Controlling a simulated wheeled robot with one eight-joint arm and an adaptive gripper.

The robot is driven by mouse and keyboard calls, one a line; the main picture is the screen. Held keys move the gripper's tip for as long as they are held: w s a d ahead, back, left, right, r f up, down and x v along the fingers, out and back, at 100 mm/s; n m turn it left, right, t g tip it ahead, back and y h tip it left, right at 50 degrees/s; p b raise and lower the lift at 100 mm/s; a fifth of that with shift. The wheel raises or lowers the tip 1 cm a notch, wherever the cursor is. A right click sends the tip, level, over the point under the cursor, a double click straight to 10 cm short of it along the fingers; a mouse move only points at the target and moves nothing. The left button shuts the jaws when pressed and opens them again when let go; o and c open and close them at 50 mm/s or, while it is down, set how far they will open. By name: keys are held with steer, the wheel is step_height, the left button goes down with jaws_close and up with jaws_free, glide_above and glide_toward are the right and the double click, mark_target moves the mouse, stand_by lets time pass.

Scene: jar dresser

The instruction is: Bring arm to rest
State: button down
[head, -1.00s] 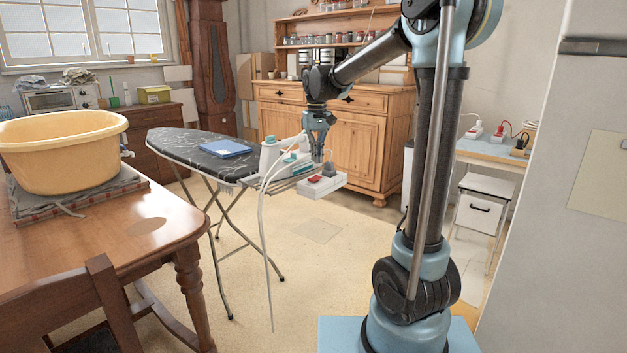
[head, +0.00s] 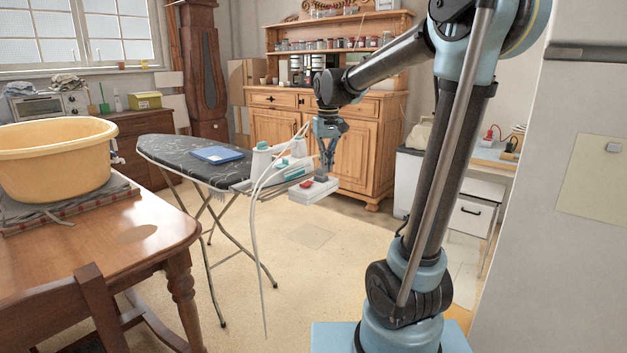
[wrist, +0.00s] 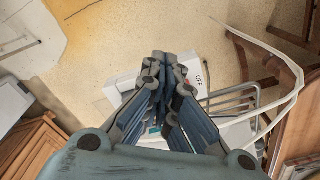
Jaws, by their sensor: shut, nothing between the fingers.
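My gripper (head: 327,160) hangs from my arm near the right end of the ironing board, pointing down. Its fingers are together with nothing between them, and they also show in the wrist view (wrist: 165,62). In the head view it is over or just beside a white power strip (head: 313,191) with a red switch and a dark plug. In the wrist view the white strip (wrist: 191,64), marked OFF, lies beyond the fingers and is partly hidden by them. I cannot tell whether the fingers touch it.
The ironing board (head: 160,150) carries a blue book (head: 217,154), a white iron (head: 262,160) and a looping white cord. A wooden dresser (head: 360,145) with jars stands behind. A table (head: 120,240) with a yellow basin (head: 55,160) is at left. The floor between is open.

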steer(key=s+d+f+m+t, duration=0.1)
steer(key=s+d+f, duration=0.2)
steer(key=s+d, duration=0.3)
steer(key=s+d+f+m, duration=0.1)
steer(key=s+d+f, duration=0.25)
steer(key=s, duration=0.45)
steer(key=s+d+f+m, duration=0.1)
steer(key=s+d+f, duration=0.4)
steer(key=s+f, duration=0.6)
steer(key=shift+s+d+f+t, duration=0.2)
steer(key=shift+s+d+t, duration=0.15)
steer(key=shift+s, duration=0.2)
steer(key=w+a+r+n+g, duration=0.1)
steer(key=w+a+r+n, duration=0.25)
steer(key=w+r, duration=0.5)
steer(key=w+a+r+n, duration=0.2)
steer(key=w+a+r, duration=0.3)
steer(key=w+r, duration=0.4)
steer(key=w+a+r+n, duration=0.2)
steer(key=w+a+r, duration=0.2)
steer(key=w+a, duration=0.3)
steer(key=w+a+r+n+g, duration=0.1)
steer(key=w+a+r+n, duration=0.1)
steer(key=w+a+r, duration=0.2)
steer(key=w+a, duration=0.2)
steer(key=a, duration=0.2)
steer(key=shift+w+r, duration=0.2)
steer(key=shift+w, duration=0.2)
steer(key=shift+f, duration=0.15)
